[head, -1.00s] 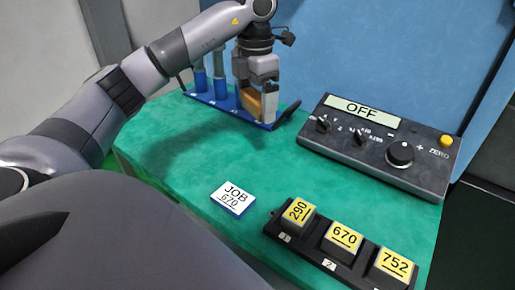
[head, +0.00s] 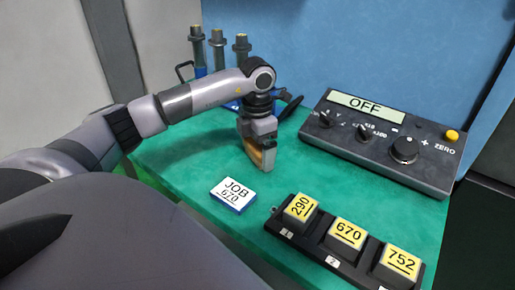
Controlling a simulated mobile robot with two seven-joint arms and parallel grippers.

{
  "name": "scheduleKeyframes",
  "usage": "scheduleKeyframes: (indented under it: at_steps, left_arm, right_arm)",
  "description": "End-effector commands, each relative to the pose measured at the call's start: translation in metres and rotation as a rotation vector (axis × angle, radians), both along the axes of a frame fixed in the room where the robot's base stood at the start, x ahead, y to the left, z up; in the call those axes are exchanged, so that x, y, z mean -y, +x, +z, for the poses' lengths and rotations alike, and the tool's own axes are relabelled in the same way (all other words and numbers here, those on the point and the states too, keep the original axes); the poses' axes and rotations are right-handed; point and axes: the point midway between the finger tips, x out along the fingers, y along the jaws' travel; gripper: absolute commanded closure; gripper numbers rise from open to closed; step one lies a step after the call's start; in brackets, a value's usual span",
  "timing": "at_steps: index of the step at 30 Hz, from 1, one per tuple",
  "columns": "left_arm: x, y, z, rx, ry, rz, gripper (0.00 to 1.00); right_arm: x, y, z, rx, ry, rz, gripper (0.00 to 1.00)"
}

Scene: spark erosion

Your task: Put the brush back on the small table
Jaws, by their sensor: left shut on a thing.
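My left gripper (head: 259,158) points down over the green-topped table (head: 190,165). It is shut on a tan block-like thing, probably the brush (head: 263,157), of which only a part shows between the fingers. The gripper is in front of the blue tray, left of the control box. I cannot tell whether the brush touches the table top. My right gripper is not in view.
A blue tray with black handles (head: 291,107) and several upright tools (head: 219,50) stands at the back, partly behind my arm. A control box (head: 385,145) reading OFF is at right. A JOB 670 card (head: 232,194) and a black rack of numbered blocks (head: 345,232) lie in front.

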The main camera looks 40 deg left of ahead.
Motion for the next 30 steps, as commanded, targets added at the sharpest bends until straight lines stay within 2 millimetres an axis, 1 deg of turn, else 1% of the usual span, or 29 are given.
scheduleKeyframes:
  at_steps: [5,9,10,16,20,23,30]
  left_arm:
    - [0.0,0.0,0.001,0.002,-0.001,0.0,0.33]
    - [0.0,0.0,-0.003,0.002,-0.001,0.0,0.33]
    - [0.0,0.0,-0.002,0.002,-0.001,-0.001,0.0]
    - [0.0,0.0,-0.002,0.001,0.0,-0.001,0.0]
    - [0.0,0.001,0.005,0.003,-0.001,-0.001,0.0]
    - [0.0,0.001,0.02,0.006,-0.002,-0.001,0.0]
    - [0.0,0.002,0.074,0.009,-0.002,0.0,0.0]
  right_arm:
    - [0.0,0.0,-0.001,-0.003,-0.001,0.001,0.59]
    - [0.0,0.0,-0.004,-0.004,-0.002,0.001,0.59]
    - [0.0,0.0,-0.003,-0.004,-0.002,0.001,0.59]
    - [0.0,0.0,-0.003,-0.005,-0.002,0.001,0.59]
    - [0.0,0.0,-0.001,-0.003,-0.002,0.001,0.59]
    - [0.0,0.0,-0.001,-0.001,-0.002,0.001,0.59]
    - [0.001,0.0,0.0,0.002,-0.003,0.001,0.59]
